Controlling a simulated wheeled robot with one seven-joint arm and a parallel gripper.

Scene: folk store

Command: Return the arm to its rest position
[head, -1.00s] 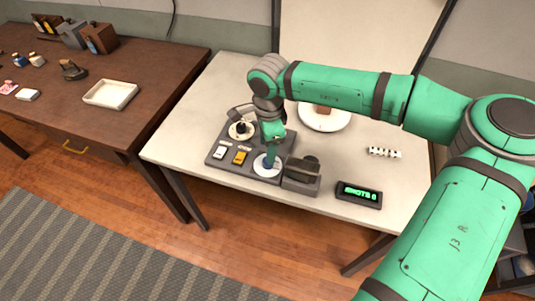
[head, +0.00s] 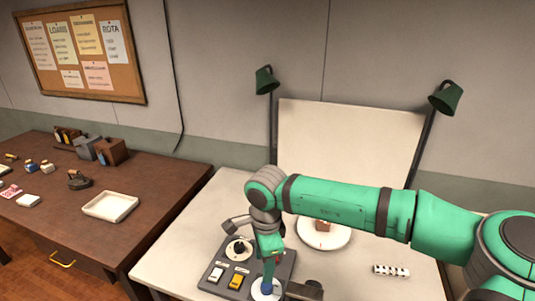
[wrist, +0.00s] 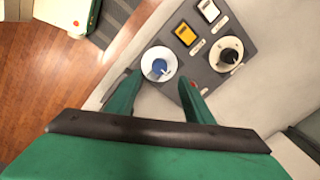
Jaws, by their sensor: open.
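My green arm reaches in from the right in the head view and bends down over a grey control panel (head: 225,262) on the pale table (head: 185,240). My gripper (wrist: 158,92) is open and empty in the wrist view, with one finger on each side below a blue knob (wrist: 159,67) on a white disc. The knob also shows right under the gripper in the head view (head: 267,285). I cannot tell whether the fingers touch it. The panel also carries a white switch (wrist: 208,10), a yellow switch (wrist: 186,34) and a black knob (wrist: 228,56) on a pale dial.
A round white plate (head: 338,236) with a small brown item (head: 323,226) stands behind my arm. A white slotted block (head: 391,270) lies to the right. Two green lamps (head: 265,80) (head: 446,97) flank the backdrop (head: 345,140). A dark wooden table (head: 150,195) with a white tray (head: 110,206) is at left.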

